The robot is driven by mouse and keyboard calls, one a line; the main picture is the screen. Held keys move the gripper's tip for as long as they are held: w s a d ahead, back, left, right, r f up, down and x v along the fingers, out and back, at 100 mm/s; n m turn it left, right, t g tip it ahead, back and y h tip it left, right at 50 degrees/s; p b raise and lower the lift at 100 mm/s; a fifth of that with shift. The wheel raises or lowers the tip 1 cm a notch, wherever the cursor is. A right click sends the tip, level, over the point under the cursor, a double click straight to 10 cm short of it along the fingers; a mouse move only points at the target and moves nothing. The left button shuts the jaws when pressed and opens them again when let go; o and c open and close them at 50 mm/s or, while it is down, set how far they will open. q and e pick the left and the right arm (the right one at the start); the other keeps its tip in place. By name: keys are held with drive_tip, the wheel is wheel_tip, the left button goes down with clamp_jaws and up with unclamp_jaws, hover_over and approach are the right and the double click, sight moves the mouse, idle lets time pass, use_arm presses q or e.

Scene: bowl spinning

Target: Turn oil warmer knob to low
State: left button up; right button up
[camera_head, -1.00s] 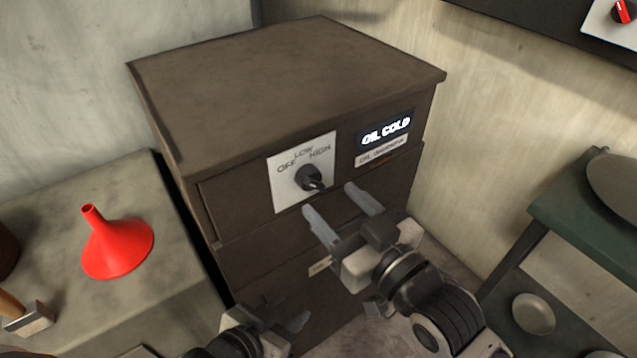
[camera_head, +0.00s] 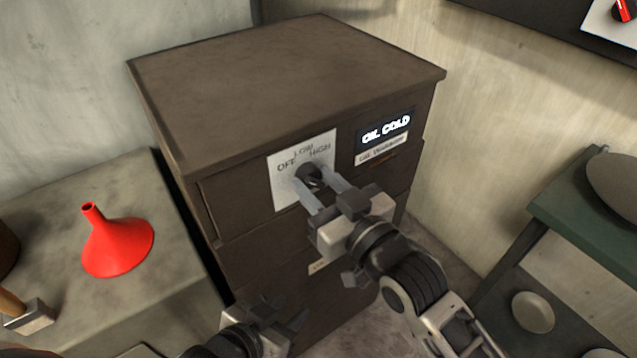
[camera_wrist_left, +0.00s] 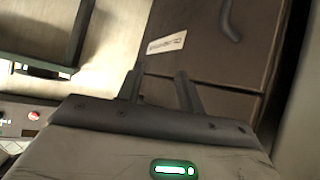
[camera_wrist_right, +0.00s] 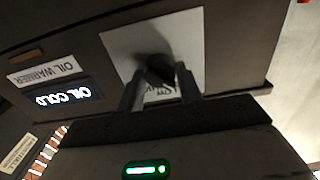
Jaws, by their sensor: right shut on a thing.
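The black oil warmer knob (camera_head: 308,174) sits on a white plate (camera_head: 285,190) marked OFF, LOW and HIGH, on the front of a brown cabinet. My right gripper (camera_head: 318,184) has its fingers on either side of the knob and is shut on it. The right wrist view shows the knob (camera_wrist_right: 155,68) between the fingertips; which mark its pointer faces is hard to tell. A display (camera_head: 386,128) beside the plate reads OIL COLD. My left gripper (camera_head: 290,312) is empty and open, low in front of the cabinet's lower drawers.
A red funnel (camera_head: 117,245) stands on the grey counter at the left. A green table (camera_head: 580,215) is at the right, with a round dish (camera_head: 533,312) lower down. The cabinet's top (camera_head: 290,85) is clear.

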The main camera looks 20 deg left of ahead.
use_arm(q)
drive_tip(key=shift+r, duration=0.15)
use_arm(e)
drive_tip(key=shift+r+m+p, duration=0.1)
drive_tip(key=shift+m+p, duration=0.2)
drive_tip(key=shift+p, duration=0.05)
drive_tip(key=shift+m+p, duration=0.8)
drive_tip(key=shift+m, duration=0.2)
drive_tip(key=shift+m+p, duration=0.45)
drive_tip(key=shift+m, duration=0.35)
drive_tip(key=m+p, duration=0.1)
drive_tip(key=m, duration=0.3)
use_arm(q)
drive_tip(key=shift+s+a+r+p, duration=0.1)
drive_tip(key=shift+a+r+p, duration=0.25)
drive_tip(key=shift+r, duration=0.45)
use_arm(e)
drive_tip(key=shift+m, duration=0.3)
use_arm(q)
drive_tip(key=shift+s, duration=0.1)
use_arm(e)
drive_tip(key=o, duration=1)
